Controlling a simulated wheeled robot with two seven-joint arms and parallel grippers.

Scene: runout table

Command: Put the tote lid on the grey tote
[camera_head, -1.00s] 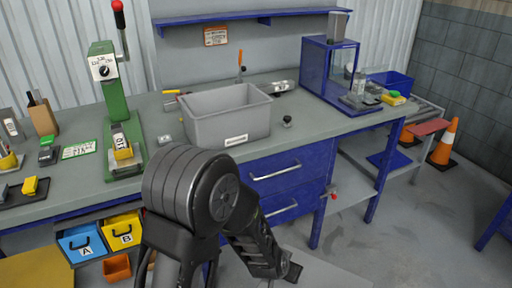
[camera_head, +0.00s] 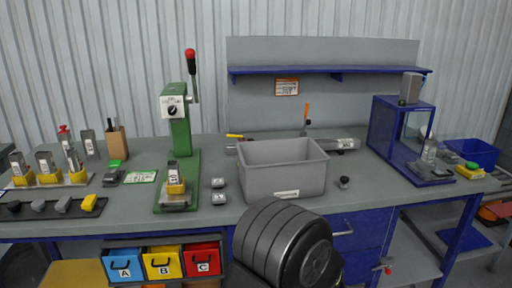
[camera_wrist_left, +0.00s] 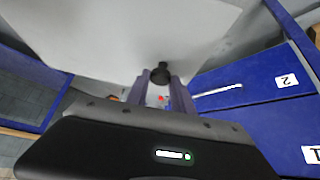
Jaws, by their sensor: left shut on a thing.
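The grey tote (camera_head: 275,182) stands upright and open on the bench, near the middle of the head view. Its visible inside looks empty. In the left wrist view, a broad pale grey panel, which looks like the tote lid (camera_wrist_left: 105,35), fills the upper part. A black knob (camera_wrist_left: 160,68) shows against it. My left gripper (camera_wrist_left: 161,82) is shut on this knob, its two fingers on either side. The lid is not seen in the head view. There, a black link of my own arm covers the bench edge below the tote. My right gripper is not in view.
A green press (camera_head: 180,140) stands left of the tote, with two small grey blocks between. A small black knob-like part (camera_head: 344,182) lies right of it, and a blue frame stand (camera_head: 398,130) further right. A blue shelf (camera_head: 330,71) hangs behind. Blue drawers (camera_wrist_left: 245,90) show in the wrist view.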

